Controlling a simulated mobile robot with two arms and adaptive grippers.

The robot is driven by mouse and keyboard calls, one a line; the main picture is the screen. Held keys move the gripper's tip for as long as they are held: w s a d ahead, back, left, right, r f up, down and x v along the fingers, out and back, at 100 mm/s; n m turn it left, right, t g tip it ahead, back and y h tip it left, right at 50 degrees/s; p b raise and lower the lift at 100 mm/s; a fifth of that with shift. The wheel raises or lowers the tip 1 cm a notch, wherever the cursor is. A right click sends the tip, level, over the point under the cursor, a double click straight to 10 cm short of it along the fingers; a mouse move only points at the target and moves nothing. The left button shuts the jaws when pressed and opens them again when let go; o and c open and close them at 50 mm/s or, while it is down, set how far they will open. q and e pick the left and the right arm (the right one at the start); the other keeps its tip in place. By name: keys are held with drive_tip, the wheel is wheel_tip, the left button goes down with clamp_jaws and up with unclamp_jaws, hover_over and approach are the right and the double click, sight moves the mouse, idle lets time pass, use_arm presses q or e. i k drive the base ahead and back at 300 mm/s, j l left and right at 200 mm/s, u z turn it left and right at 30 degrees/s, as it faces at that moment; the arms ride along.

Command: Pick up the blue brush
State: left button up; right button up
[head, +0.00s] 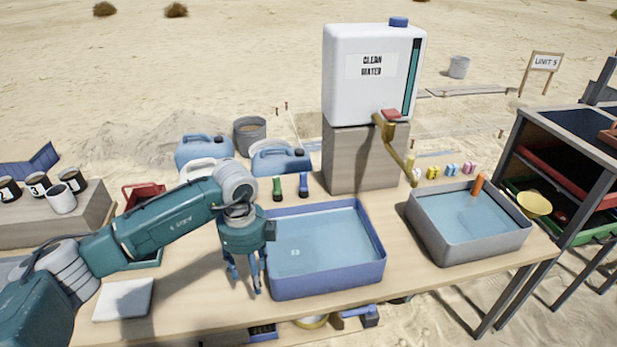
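My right gripper is out of view.
A grey basin (470,252) with water and an orange item (478,184) stands at right. Blue jugs (281,160) stand behind. A white slab (124,299) lies front left.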

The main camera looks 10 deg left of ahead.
sight(303, 188)
drive_tip(key=i, duration=1.6)
